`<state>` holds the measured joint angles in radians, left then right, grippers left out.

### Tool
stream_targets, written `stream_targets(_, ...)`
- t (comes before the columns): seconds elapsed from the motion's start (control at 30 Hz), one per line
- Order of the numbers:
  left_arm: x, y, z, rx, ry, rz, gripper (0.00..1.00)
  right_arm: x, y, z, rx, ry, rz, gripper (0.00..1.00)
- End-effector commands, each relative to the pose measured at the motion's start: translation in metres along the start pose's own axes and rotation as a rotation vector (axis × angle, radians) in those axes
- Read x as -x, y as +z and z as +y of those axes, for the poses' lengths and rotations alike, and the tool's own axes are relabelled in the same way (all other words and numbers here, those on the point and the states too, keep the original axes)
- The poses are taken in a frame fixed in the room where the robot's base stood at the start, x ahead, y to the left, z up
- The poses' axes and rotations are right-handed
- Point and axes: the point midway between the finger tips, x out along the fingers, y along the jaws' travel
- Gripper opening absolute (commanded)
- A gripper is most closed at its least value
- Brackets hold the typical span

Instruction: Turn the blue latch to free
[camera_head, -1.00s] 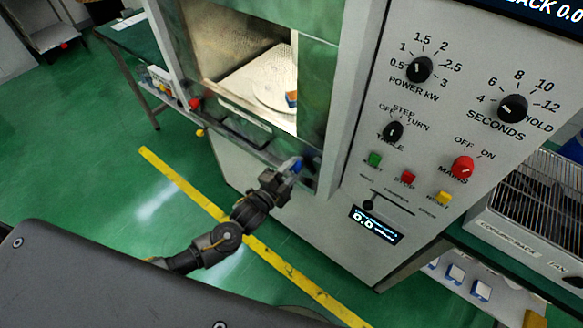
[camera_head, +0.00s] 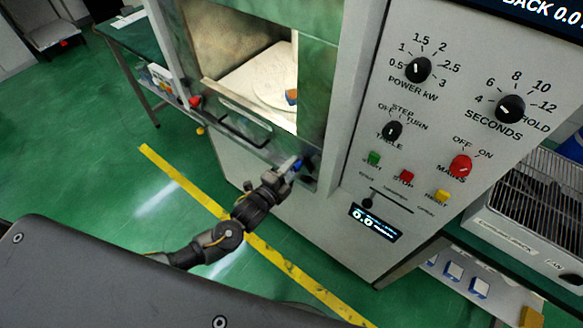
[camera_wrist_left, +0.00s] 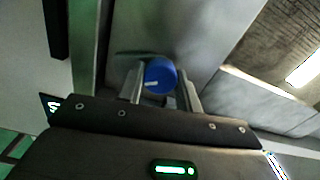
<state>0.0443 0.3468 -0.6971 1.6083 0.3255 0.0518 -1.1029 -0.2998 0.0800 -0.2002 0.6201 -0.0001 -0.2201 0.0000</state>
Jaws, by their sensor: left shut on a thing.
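The blue latch (camera_head: 298,165) sits low on the right side of the microwave generator's door frame. In the left wrist view the latch (camera_wrist_left: 160,76) is a round blue knob with a short white mark, between the two fingers. My left gripper (camera_head: 290,169) reaches it from the lower left and is shut on it; the gripper also shows in the left wrist view (camera_wrist_left: 160,88). My right gripper is not in view.
A red knob (camera_head: 195,102) is at the door's lower left. The control panel with dials, buttons and a red mains switch (camera_head: 461,166) is to the right. A wire rack (camera_head: 530,200) stands far right. Green floor with a yellow line (camera_head: 185,182) is clear on the left.

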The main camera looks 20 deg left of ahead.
Motion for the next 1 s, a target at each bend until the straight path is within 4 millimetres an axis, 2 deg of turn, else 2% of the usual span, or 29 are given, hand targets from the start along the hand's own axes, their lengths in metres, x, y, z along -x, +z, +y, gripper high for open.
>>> stream_targets(0.03, 0.0, 0.0, 0.0, -0.001, 0.001, -0.001, 0.37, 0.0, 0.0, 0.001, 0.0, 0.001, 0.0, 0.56)
stream_targets(0.2, 0.0, 0.0, 0.0, 0.0, 0.001, 0.0, 0.56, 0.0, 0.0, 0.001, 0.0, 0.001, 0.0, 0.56)
stream_targets(0.43, 0.0, 0.0, 0.0, 0.001, 0.001, 0.0, 0.56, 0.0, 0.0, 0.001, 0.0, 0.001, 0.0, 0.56)
stream_targets(0.57, 0.008, 0.0, 0.002, 0.001, 0.001, 0.0, 0.56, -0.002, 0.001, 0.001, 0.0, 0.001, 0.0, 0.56)
stream_targets(1.0, 0.088, 0.001, 0.003, 0.001, 0.003, 0.001, 0.56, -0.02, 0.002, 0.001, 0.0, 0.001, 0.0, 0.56)
